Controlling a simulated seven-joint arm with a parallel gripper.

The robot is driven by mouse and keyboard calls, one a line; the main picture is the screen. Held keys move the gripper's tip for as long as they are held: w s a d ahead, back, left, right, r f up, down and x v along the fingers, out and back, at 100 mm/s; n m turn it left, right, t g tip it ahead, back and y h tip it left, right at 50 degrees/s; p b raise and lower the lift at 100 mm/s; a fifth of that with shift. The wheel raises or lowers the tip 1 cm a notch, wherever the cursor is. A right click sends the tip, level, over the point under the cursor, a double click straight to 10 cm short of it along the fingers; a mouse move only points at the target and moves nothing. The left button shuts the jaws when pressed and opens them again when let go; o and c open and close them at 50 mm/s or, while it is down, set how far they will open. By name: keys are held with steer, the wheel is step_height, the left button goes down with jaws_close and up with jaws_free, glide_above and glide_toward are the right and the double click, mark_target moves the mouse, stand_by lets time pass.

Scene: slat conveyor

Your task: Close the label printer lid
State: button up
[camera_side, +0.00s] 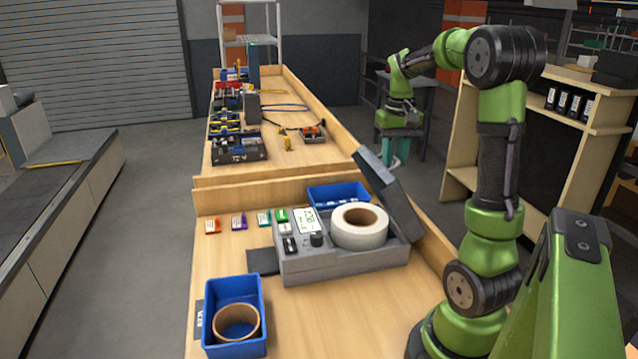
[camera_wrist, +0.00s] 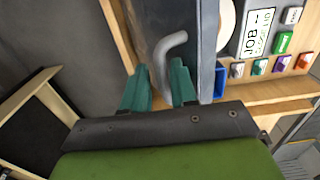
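The grey label printer (camera_side: 345,268) stands on the near wooden bench with a white label roll (camera_side: 345,234) in it. Its lid (camera_side: 390,197) is open, tilted up and back at the printer's right. In the wrist view the lid (camera_wrist: 206,50) carries a curved grey handle (camera_wrist: 172,43). My gripper (camera_side: 396,158) is behind the lid in the side view, its teal fingertips pointing down. In the wrist view my gripper (camera_wrist: 160,80) has its fingers apart, one on each side of the handle's lower end. Any contact with the handle is unclear.
A blue bin (camera_side: 235,288) with a brown ring stands front left, and another blue bin (camera_side: 337,196) is behind the printer. Small colored labels (camera_side: 239,222) lie left of the printer. Wooden shelves (camera_side: 548,130) stand at right. The bench left of the printer has free room.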

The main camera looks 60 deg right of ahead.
mark_target(374, 163)
steer(key=shift+a, duration=0.1)
steer(key=shift+w+a+f, duration=0.35)
steer(key=shift+w+a, duration=0.45)
steer(key=shift+w+a+f, duration=0.3)
steer(key=shift+w+a, duration=0.45)
steer(key=shift+w, duration=0.05)
steer(key=shift+a, duration=0.1)
steer(key=shift+w+a+f, duration=0.1)
steer(key=shift+w, duration=0.05)
steer(key=shift+w+a+f, duration=0.45)
steer(key=shift+w+a, duration=0.15)
steer(key=shift+a, duration=0.05)
steer(key=shift+w+a+f, duration=0.45)
steer(key=shift+w+a, duration=0.15)
steer(key=shift+w+a+f, duration=1)
steer(key=shift+f, duration=0.15)
